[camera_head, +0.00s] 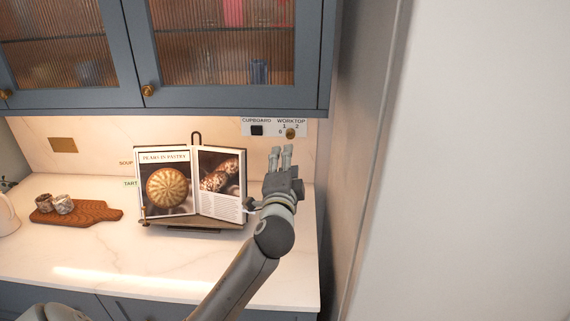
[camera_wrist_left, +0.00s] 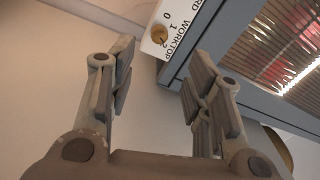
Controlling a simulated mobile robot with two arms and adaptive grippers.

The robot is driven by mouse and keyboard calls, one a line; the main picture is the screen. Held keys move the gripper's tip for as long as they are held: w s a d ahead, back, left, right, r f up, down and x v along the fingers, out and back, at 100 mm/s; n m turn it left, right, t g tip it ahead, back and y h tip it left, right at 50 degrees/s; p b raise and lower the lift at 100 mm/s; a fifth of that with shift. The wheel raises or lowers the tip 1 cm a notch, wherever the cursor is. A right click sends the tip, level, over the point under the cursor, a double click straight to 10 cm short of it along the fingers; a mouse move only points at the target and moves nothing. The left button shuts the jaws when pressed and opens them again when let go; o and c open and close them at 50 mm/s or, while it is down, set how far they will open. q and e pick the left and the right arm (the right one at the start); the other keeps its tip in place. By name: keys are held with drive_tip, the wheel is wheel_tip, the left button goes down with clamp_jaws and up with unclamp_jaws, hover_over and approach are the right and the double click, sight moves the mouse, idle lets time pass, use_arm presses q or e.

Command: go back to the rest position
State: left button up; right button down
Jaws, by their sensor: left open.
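My left gripper (camera_head: 280,157) is raised in front of the back wall, just below a white switch panel (camera_head: 262,129). Its two fingers stand apart with nothing between them, as the left wrist view (camera_wrist_left: 163,58) also shows. The panel has a black switch (camera_head: 257,130) under "CUPBOARD" and a brass knob (camera_head: 290,133) under "WORKTOP", with the marks 0, 1 and 2. In the wrist view the knob (camera_wrist_left: 159,35) lies beyond the fingertips, with a visible gap. The knob's exact setting is too small to tell. My right gripper is not seen.
An open cookbook (camera_head: 220,205) on a stand is close left of my left wrist. A wooden board (camera_head: 95,213) with two small jars lies farther left. Blue glazed cupboards (camera_head: 225,100) hang above. A tall wall panel (camera_head: 350,170) is close on the right. The front worktop is clear and lit.

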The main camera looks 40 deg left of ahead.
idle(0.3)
use_arm(q)
drive_tip(key=s+d+f+n+g+h, duration=0.2)
drive_tip(key=s+d+f+g+h, duration=0.15)
drive_tip(key=s+f, duration=0.5)
drive_tip(key=s+d+f+n+g+h, duration=0.25)
drive_tip(key=s+d+f, duration=0.2)
drive_tip(key=f, duration=0.75)
drive_tip(key=s+d+f+n+g+h, duration=0.1)
drive_tip(key=s+d+f+g+h, duration=0.25)
drive_tip(key=s, duration=0.65)
drive_tip(key=s+d+f+n+g, duration=0.25)
drive_tip(key=s+d+f, duration=0.3)
drive_tip(key=s, duration=0.45)
wheel_tip(320, 180, down, 33)
drive_tip(key=m+g+b, duration=0.1)
drive_tip(key=g+b, duration=0.1)
drive_tip(key=b, duration=0.6)
drive_tip(key=s+a+f+b, duration=0.1)
drive_tip(key=s+f+b, duration=0.2)
drive_tip(key=s+f, duration=0.5)
drive_tip(key=s+a+f+g+b, duration=0.1)
drive_tip(key=s+a+f+b, duration=0.1)
drive_tip(key=s+f, duration=0.7)
wheel_tip(320, 180, down, 6)
drive_tip(key=shift+s+f+b, duration=0.15)
drive_tip(key=shift+s+b, duration=0.1)
drive_tip(key=shift+b, duration=0.5)
